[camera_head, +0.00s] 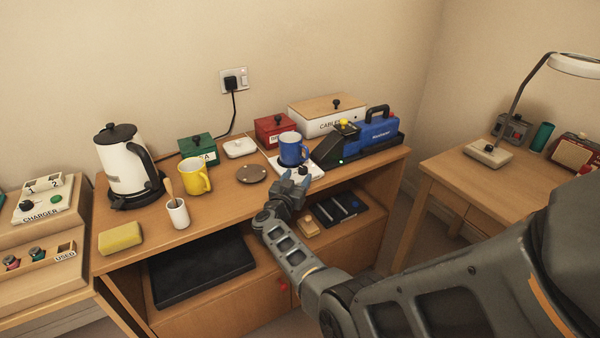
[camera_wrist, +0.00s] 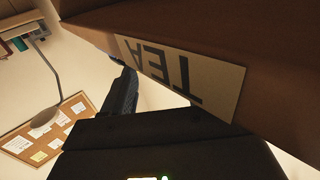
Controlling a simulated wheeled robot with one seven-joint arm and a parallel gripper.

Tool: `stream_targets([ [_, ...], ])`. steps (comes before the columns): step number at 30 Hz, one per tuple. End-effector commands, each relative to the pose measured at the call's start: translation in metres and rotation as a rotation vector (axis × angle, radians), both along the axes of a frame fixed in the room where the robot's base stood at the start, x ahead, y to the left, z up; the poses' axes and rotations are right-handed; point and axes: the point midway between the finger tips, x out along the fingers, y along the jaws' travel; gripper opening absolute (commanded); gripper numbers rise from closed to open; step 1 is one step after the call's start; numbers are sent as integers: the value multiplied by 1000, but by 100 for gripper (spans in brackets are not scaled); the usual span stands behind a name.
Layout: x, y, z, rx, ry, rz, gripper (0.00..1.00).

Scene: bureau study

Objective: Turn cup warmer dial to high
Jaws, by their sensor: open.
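A blue mug (camera_head: 292,149) stands upright on a flat white unit (camera_head: 313,169) near the front edge of the wooden cabinet top; this looks like the cup warmer. My gripper (camera_head: 297,179) is at the front edge of that unit, just in front of the mug, with its jaws open. Any dial there is small and mostly hidden by the fingers, so its setting cannot be read. The wrist view shows neither dial nor mug clearly.
A blue hand vacuum in a black dock (camera_head: 385,145) stands right of the mug. A red box (camera_head: 274,128) and a white cable box (camera_head: 312,119) are behind. A round brown disc (camera_head: 251,174), yellow mug (camera_head: 196,175) and white kettle (camera_head: 125,165) stand left.

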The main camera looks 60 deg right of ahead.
Motion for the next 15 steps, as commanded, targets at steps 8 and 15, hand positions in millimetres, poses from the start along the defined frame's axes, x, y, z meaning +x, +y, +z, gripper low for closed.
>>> stream_targets([
  [8,-5,37,0,0,1,2,59],
  [15,-7,43,0,0,0,0,59],
])
